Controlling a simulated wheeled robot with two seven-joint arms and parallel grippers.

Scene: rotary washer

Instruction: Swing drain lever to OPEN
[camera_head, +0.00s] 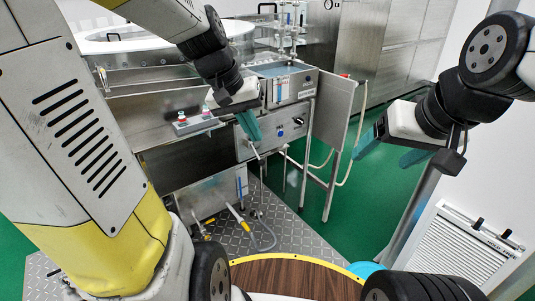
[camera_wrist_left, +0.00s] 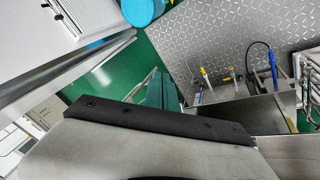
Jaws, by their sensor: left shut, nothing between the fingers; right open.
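Low on the steel washer are two yellow-tipped levers; the front one (camera_head: 243,226) and the rear one (camera_head: 208,236) angle outward. In the left wrist view they show as yellow tips (camera_wrist_left: 203,72) and (camera_wrist_left: 232,73). A blue handle (camera_head: 239,187) stands above them and also shows in the wrist view (camera_wrist_left: 273,65). I cannot tell which is the drain lever, and no OPEN mark is legible. My left gripper (camera_head: 252,130) is shut and empty, in front of the control panel and above the levers. My right gripper (camera_head: 383,147) is open and empty, at the right.
A panel with knobs (camera_head: 280,132) is just right of my left gripper. A steel frame and side plate (camera_head: 333,105) stand right of it, with a pale hose. The green floor (camera_head: 315,220) between the frame and my right arm is free.

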